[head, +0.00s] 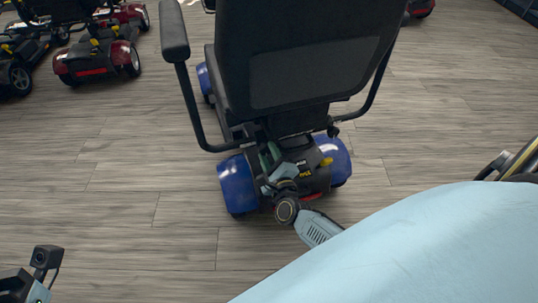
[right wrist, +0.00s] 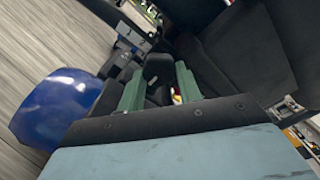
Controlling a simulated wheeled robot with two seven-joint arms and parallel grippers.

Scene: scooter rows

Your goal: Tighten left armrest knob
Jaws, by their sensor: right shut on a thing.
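The scooter with blue fenders stands with its back to me, and its black seat (head: 315,55) fills the upper middle of the head view. Its left armrest (head: 175,38) is at the left, on a bent black tube running down behind the seat. My right gripper (head: 268,158) is at the tube's lower end, low behind the seat. In the right wrist view its green fingers (right wrist: 158,88) are shut on a black knob (right wrist: 158,68) between them. The knob's stem is largely hidden. Of my left arm only a wrist part with a camera shows at the bottom left.
Blue fenders (head: 237,185) flank the scooter's rear, close to my right gripper; one also shows in the right wrist view (right wrist: 60,105). A red scooter (head: 98,58) and others are parked at the upper left. The wooden floor (head: 120,185) is clear at the left.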

